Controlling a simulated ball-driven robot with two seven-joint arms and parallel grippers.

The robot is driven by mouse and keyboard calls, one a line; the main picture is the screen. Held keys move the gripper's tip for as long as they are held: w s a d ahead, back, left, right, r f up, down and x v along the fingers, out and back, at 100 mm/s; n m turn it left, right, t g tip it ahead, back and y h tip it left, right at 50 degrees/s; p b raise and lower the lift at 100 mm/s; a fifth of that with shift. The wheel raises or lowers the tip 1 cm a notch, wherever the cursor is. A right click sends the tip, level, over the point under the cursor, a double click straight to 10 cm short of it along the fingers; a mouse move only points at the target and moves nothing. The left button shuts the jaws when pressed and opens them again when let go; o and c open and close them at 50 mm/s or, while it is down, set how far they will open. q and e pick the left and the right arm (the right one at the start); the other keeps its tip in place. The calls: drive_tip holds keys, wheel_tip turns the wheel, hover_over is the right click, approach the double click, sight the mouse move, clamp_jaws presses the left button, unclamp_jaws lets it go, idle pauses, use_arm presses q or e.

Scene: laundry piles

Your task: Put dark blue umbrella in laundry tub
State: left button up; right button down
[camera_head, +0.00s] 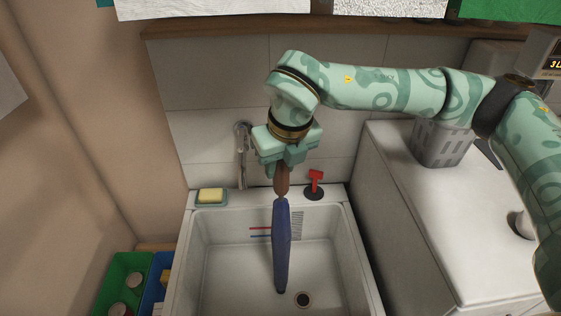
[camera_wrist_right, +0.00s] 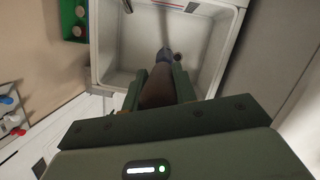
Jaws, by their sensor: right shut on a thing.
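The dark blue umbrella (camera_head: 282,240) has a brown handle and hangs point-down over the laundry tub. My right gripper (camera_head: 281,168) is shut on its brown handle, which also shows between the fingers in the right wrist view (camera_wrist_right: 158,90). The white laundry tub (camera_head: 359,270) lies below, with a round drain (camera_head: 302,299) in its floor. The umbrella's lower end appears inside the tub's outline, but I cannot tell whether it touches the floor. My left gripper is not in view.
A tap (camera_head: 242,150), a yellow sponge (camera_head: 211,195) and a red-handled tool (camera_head: 316,182) are at the tub's back edge. A grey basket (camera_head: 440,146) stands on the white counter (camera_head: 430,215) at right. Green (camera_head: 128,268) and blue bins stand left.

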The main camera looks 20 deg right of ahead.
drive_tip(key=shift+w+f, duration=0.2)
drive_tip(key=shift+w, duration=0.05)
drive_tip(key=shift+f, duration=0.15)
drive_tip(key=c, duration=1.1)
unclamp_jaws()
